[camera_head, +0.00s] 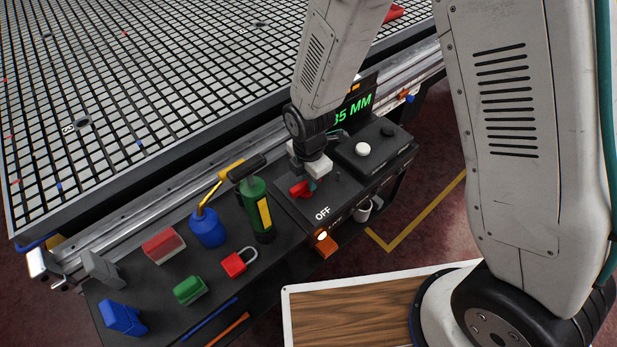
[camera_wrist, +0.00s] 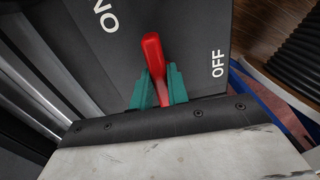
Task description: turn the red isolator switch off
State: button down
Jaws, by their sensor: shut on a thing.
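The red isolator switch (camera_head: 300,189) is on a dark panel box marked OFF in the head view. In the wrist view the red handle (camera_wrist: 153,62) points up the picture, between the ON label at upper left and the OFF label (camera_wrist: 217,63) at right. My gripper (camera_head: 309,183) is at the switch, and its teal fingers (camera_wrist: 158,88) are shut on the handle's lower part, one on each side. The switch's base is hidden behind my fingers and gripper body.
A black box with a white knob (camera_head: 362,149) stands right of the switch. Left of it on the shelf are a green cylinder (camera_head: 257,205), a blue oil can (camera_head: 207,228), a red padlock (camera_head: 239,262) and coloured blocks. The grid table (camera_head: 130,90) lies behind.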

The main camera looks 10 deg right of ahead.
jog(key=m, duration=0.4)
jog(key=shift+s+d+m, duration=0.1)
jog(key=shift+s+m, duration=0.15)
jog(key=shift+m, duration=0.05)
jog(key=m, duration=0.4)
jog(key=shift+s, duration=0.3)
jog(key=m, duration=0.5)
jog(key=shift+s, duration=0.25)
jog(key=shift+s+a+m, duration=0.1)
jog(key=shift+a+m, duration=0.1)
jog(key=shift+m, duration=0.75)
jog(key=shift+s+a+m, duration=0.1)
jog(key=shift+a+m, duration=0.05)
jog(key=shift+m, duration=0.8)
jog(key=c, duration=1.4)
grip_release()
jog(key=shift+o, duration=0.2)
jog(key=shift+r, duration=0.15)
